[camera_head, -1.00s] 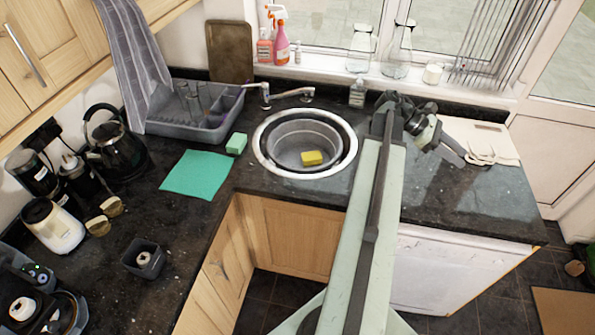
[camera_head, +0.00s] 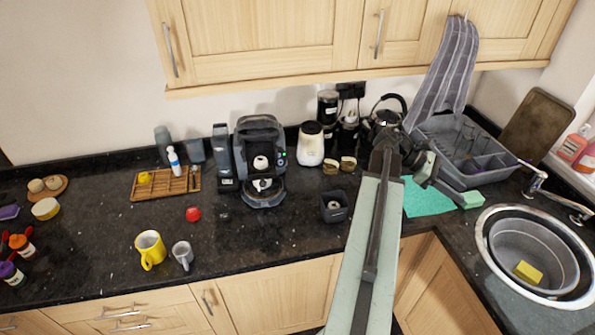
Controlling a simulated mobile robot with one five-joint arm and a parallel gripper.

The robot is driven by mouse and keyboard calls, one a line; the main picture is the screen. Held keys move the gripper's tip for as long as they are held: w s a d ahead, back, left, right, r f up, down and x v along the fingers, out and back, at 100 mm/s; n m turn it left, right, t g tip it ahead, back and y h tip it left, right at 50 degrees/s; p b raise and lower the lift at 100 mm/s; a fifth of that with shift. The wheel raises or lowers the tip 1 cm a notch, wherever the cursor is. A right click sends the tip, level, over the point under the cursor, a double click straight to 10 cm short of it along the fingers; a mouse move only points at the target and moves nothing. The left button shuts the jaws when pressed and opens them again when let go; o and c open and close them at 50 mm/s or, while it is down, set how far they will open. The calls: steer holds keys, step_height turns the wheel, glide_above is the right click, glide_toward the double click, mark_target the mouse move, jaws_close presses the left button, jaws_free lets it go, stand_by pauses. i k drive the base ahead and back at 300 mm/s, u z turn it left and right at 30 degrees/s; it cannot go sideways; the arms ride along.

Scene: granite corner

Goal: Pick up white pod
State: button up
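A small white, round pod-like thing (camera_head: 333,205) sits inside a dark square holder (camera_head: 337,215) on the counter, just left of my arm. Two other small white pieces show on the black coffee machine, one at its upper front (camera_head: 261,163) and one lower down (camera_head: 262,184); I cannot tell whether either is a pod. My gripper (camera_head: 448,188) is at the end of the folded arm, over the counter by the teal cloth, to the right of the dark holder and well apart from it. Its fingers are too small and dark to show whether they are open or shut.
The coffee machine (camera_head: 259,150), a white canister (camera_head: 311,145) and a black kettle (camera_head: 386,125) stand along the wall. A yellow mug (camera_head: 150,249) and grey mug (camera_head: 183,255) are near the front edge. A dish rack (camera_head: 465,170) and sink (camera_head: 490,235) are right. Wall cupboards (camera_head: 270,40) overhang.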

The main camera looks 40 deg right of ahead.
mark_target(260, 162)
steer(key=u, duration=1.2)
steer(key=i, duration=0.95)
steer(key=u, duration=0.1)
